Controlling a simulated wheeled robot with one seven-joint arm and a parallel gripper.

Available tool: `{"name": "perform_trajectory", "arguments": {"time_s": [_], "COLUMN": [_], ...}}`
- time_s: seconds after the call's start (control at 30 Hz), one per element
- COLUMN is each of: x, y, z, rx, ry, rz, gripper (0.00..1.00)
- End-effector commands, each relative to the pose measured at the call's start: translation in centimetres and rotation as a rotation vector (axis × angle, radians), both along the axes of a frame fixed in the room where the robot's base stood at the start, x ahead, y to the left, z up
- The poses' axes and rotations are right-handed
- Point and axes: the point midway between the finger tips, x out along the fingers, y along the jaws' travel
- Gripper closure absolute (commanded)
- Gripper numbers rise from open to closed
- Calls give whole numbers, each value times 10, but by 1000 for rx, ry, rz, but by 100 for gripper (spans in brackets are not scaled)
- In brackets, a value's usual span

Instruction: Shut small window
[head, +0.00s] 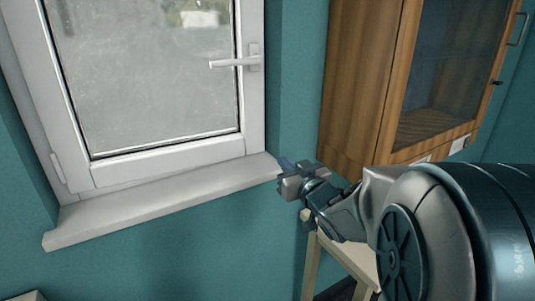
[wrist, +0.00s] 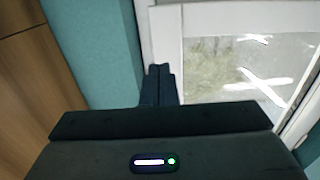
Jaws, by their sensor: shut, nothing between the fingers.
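The small window has a white sash (head: 165,160) and a grey, dull glass pane. Its white handle (head: 232,62) sits on the right side of the sash and lies level, pointing left. The sash lies in or close to its frame; I cannot tell whether a narrow gap is left. My gripper (head: 286,166) is at the right end of the window sill, below and right of the handle and apart from it. In the wrist view its fingers (wrist: 158,72) are together and empty, in front of the white window frame (wrist: 180,40). The handle is not clear there.
A white sill (head: 150,205) juts out below the window. A wooden cabinet (head: 365,80) with a glass door stands to the right. A pale wooden piece of furniture (head: 345,255) stands under my arm. Teal wall (head: 200,245) is bare below the sill.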

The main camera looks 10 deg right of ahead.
Motion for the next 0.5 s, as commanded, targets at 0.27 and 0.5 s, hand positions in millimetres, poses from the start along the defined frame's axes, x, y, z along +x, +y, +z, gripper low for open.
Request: {"name": "perform_trajectory", "arguments": {"time_s": [0.27,0.5], "x": [43,85], "y": [10,20], "z": [0,1], "rx": [2,2], "ry": [3,4], "rz": [0,1], "gripper": [100,100]}}
